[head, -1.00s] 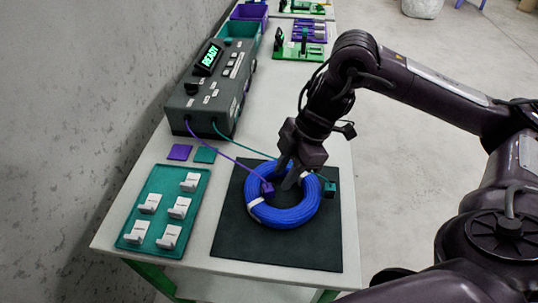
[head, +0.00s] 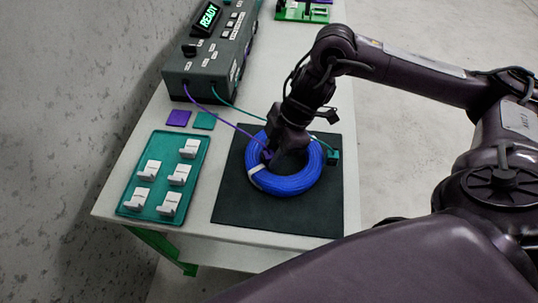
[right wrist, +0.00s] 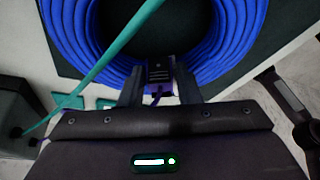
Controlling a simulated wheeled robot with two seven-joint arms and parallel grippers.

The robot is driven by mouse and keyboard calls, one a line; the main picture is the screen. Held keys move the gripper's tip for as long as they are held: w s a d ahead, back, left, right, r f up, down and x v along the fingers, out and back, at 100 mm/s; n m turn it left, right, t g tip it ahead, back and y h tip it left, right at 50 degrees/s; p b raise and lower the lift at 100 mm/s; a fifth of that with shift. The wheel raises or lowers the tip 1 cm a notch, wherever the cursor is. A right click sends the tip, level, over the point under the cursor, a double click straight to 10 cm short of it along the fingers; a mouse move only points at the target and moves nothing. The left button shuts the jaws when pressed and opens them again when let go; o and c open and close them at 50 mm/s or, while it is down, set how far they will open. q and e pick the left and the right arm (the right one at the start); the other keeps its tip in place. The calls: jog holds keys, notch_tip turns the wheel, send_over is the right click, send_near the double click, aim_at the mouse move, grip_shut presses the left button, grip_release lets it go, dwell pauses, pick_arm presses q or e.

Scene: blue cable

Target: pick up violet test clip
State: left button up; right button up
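The violet test clip (head: 266,155) sits at the left inner side of the blue cable coil (head: 296,183), with a violet lead running to the tester. My right gripper (head: 272,158) points down inside the coil, at the clip, and partly hides it. In the right wrist view the clip's dark top (right wrist: 159,73) lies between the two fingers of my right gripper (right wrist: 160,82). The fingers look open, one on each side of it, with little room; contact cannot be made out. My left gripper is out of view.
A teal clip (head: 333,157) sits at the coil's right side on the black mat (head: 232,205). The grey tester (head: 203,75) reads READY. Violet (head: 178,118) and teal (head: 204,121) pads lie before it. A teal tray (head: 160,203) holds several white pieces. A teal lead crosses near my gripper.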

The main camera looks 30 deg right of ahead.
jog(key=c, duration=0.6)
grip_shut()
jog(key=shift+r, duration=0.2)
